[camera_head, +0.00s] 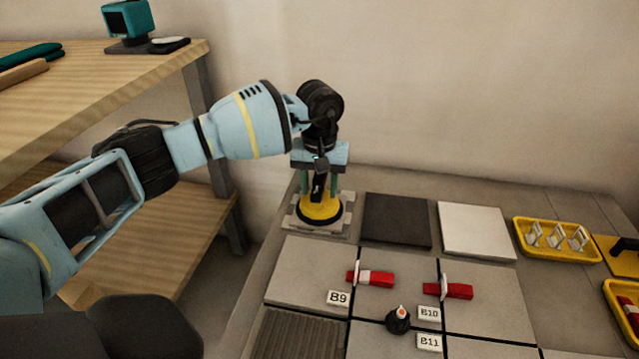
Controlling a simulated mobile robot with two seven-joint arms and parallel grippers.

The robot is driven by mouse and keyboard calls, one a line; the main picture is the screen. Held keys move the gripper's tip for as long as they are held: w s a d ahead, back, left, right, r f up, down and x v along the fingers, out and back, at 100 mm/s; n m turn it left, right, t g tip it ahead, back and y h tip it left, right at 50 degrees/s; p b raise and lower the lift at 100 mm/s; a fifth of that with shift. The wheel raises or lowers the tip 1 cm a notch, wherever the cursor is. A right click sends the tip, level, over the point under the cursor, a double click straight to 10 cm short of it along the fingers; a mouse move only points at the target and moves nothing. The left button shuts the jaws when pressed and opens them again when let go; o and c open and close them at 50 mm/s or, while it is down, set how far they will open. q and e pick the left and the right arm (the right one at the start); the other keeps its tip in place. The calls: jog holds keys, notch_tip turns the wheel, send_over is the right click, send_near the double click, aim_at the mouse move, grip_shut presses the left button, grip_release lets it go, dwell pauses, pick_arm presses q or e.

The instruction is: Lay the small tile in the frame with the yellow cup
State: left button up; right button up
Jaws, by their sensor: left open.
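The yellow suction cup (320,209) with a black handle stands upright on a pale square tile (293,222) at the back left of the work surface. My left gripper (319,190) points down over the cup. Its two teal fingers are apart, one on each side of the black handle, and open. I cannot tell whether they touch it. A ribbed grey square (298,335), like a combed bed in the tile grid, lies at the front left, partly cut off. My right gripper is not in view.
A dark tile (395,220) and a white tile (475,230) lie right of the cup. Grey laid tiles carry red wedges (370,278), a black-based knob (398,320) and labels. A yellow tray (557,240) holds white clips. A wooden shelf (100,90) stands left.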

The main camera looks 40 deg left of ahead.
pick_arm(q)
jog(key=shift+r+p, duration=1.3)
jog(key=shift+r, duration=2.7)
